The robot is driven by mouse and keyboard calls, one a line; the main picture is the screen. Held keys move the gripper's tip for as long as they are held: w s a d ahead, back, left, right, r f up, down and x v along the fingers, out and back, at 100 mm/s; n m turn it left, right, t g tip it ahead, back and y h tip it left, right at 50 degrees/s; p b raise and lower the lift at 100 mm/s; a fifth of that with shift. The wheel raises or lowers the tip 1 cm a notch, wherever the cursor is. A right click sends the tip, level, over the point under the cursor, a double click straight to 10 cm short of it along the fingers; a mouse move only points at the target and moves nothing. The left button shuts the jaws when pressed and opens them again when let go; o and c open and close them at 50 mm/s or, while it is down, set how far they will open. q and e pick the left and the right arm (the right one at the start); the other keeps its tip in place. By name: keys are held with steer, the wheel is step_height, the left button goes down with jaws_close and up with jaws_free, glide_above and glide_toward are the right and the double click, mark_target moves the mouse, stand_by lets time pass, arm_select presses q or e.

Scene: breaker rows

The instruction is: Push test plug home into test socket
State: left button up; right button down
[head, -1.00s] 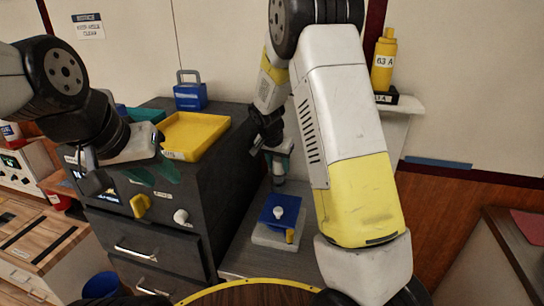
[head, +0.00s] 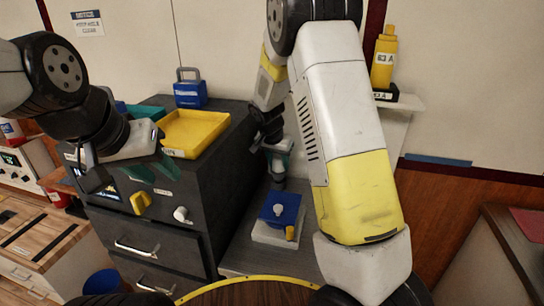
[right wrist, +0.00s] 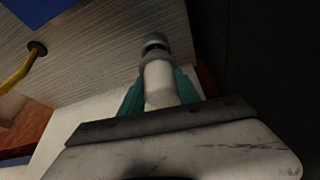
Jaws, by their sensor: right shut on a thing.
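My right gripper (head: 278,163) points down behind the blue box and is shut on a pale grey cylinder with a dark ring near its end, which looks like the test plug (head: 278,183). In the right wrist view, the teal fingers (right wrist: 160,92) of this gripper clasp the plug (right wrist: 157,72) from both sides. I cannot make out the test socket or whether the plug touches it. My left gripper (head: 153,170) hangs before the dark cabinet, its teal fingers apart and empty.
A blue box (head: 281,207) with a pale knob and a yellow piece sits on a light base on the grey bench. The dark drawer cabinet (head: 153,222) stands left of it, with a yellow tray (head: 192,134) and a blue padlock-shaped block (head: 190,94) on top.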

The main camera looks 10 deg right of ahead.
mark_target(276, 162)
steer(key=shift+f, duration=1.8)
steer(key=c, duration=0.8)
jaws_free()
steer(key=v, duration=0.7)
steer(key=shift+w, duration=0.1)
steer(key=shift+s+a+r, duration=0.1)
steer(key=shift+s+r, duration=0.1)
steer(key=shift+r, duration=0.2)
